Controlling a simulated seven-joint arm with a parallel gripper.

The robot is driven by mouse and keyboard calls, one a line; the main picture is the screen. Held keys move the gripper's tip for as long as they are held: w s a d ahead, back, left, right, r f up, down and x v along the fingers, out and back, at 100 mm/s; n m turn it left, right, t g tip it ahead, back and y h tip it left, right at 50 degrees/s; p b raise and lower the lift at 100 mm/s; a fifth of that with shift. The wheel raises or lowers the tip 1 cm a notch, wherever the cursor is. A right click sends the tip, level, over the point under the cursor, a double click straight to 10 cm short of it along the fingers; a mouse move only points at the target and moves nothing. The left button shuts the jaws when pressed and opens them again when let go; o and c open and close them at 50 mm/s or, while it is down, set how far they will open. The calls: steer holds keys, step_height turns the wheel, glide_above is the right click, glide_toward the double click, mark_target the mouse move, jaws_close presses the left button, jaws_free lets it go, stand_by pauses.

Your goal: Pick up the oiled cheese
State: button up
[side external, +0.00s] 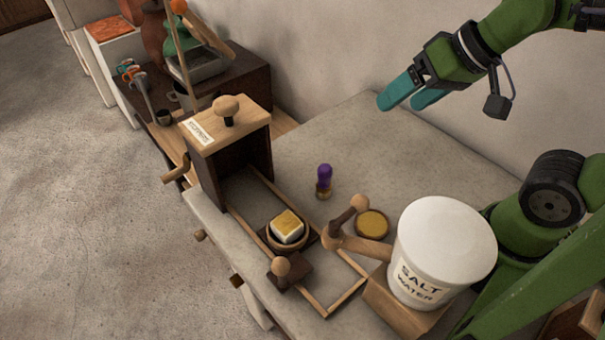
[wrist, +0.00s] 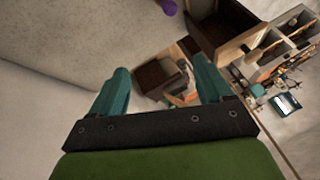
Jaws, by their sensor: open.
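The oiled cheese (side external: 287,226) is a pale block with a yellow, oily-looking top. It sits in a small round wooden bowl (side external: 270,241) within a wooden frame on the counter. My gripper (side external: 402,98) has teal fingers and is high above the counter, toward the back wall, up and to the right of the cheese in the side view. It is open and empty. In the wrist view the two fingers (wrist: 160,92) stand apart, and I cannot make out the cheese there.
A white salt water bucket (side external: 441,250) stands on a wooden block right of the frame. A wooden box with a knob (side external: 228,140) stands at the frame's far end. A purple-handled tool (side external: 324,180), a round yellow dish (side external: 372,223) and wooden lever (side external: 355,235) are nearby.

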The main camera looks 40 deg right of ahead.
steer(key=w+a+f+n+g, duration=0.1)
steer(key=w+a+n+g, duration=0.25)
steer(key=a, duration=0.65)
steer(key=g+h, duration=0.2)
steer(key=g, duration=0.1)
glide_above(288, 225)
step_height(288, 225, down, 3)
steer(key=a+h, duration=0.1)
steer(key=shift+m, duration=0.25)
steer(key=f, duration=1)
steer(key=shift+w+d+f, duration=0.1)
steer(key=shift+d+f, duration=0.25)
steer(key=shift+f, duration=1.2)
steer(key=shift+d+f, duration=0.15)
steer(key=shift+f, duration=1.15)
steer(key=shift+r, duration=0.1)
steer(key=c, duration=1.2)
